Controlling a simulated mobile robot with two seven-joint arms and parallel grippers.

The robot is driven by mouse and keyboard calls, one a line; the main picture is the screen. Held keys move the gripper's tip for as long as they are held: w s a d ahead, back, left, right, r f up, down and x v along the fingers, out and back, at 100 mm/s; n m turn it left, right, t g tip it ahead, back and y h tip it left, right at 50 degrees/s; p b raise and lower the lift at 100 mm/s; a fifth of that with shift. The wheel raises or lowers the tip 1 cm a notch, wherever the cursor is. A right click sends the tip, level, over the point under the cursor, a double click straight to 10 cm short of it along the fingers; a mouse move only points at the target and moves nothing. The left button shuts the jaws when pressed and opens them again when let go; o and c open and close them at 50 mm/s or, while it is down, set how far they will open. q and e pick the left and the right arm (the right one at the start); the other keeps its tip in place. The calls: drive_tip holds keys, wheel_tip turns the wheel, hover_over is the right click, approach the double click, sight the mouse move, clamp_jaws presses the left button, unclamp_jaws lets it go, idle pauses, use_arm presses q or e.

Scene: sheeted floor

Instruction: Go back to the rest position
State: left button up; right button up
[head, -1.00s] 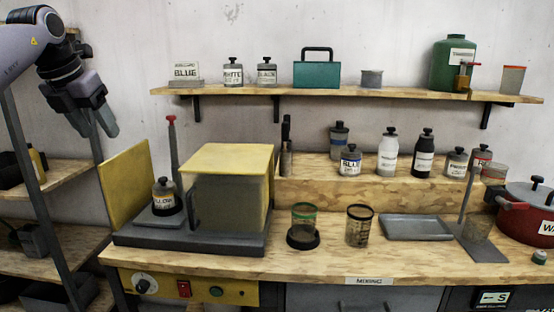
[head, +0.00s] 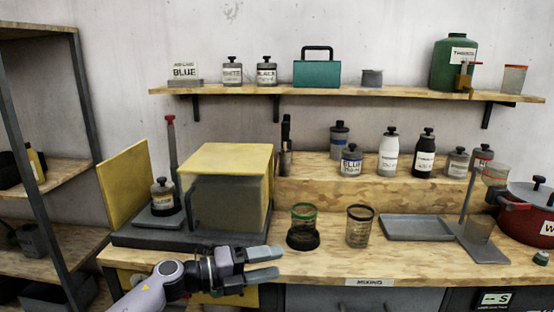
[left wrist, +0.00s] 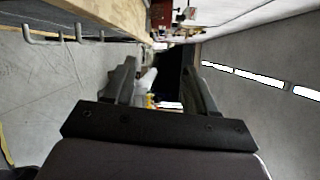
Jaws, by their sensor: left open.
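My left gripper (head: 264,264) is in front of the workbench's front edge, low in the head view, pointing right. Its two fingers are apart with nothing between them. It also shows in the left wrist view (left wrist: 160,75), fingers spread, with the bench edge along the upper left. My right gripper is in neither view.
The workbench (head: 330,268) holds a yellow-topped box (head: 225,158), a green-rimmed cup (head: 304,220), a dark-rimmed cup (head: 360,228), a grey tray (head: 416,229) and a red pot (head: 520,219). Several bottles stand on the riser. A wall shelf (head: 340,91) is above; grey shelving (head: 40,120) stands left.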

use_arm(q)
drive_tip(key=s+a+f+n+t+y, duration=0.2)
drive_tip(key=s+a+f+n+y, duration=0.5)
drive_tip(key=s+f+n, duration=0.5)
drive_tip(key=s+a+f+n+t+y, duration=0.2)
drive_tip(key=s+a+f+n+y, duration=0.5)
drive_tip(key=s+a+f+n, duration=0.4)
drive_tip(key=s+f+n, duration=0.2)
drive_tip(key=s+n, duration=0.4)
drive_tip(key=n, duration=0.2)
drive_tip(key=shift+a+n+t, duration=0.15)
drive_tip(key=shift+n+t, duration=0.15)
drive_tip(key=shift+t, duration=0.1)
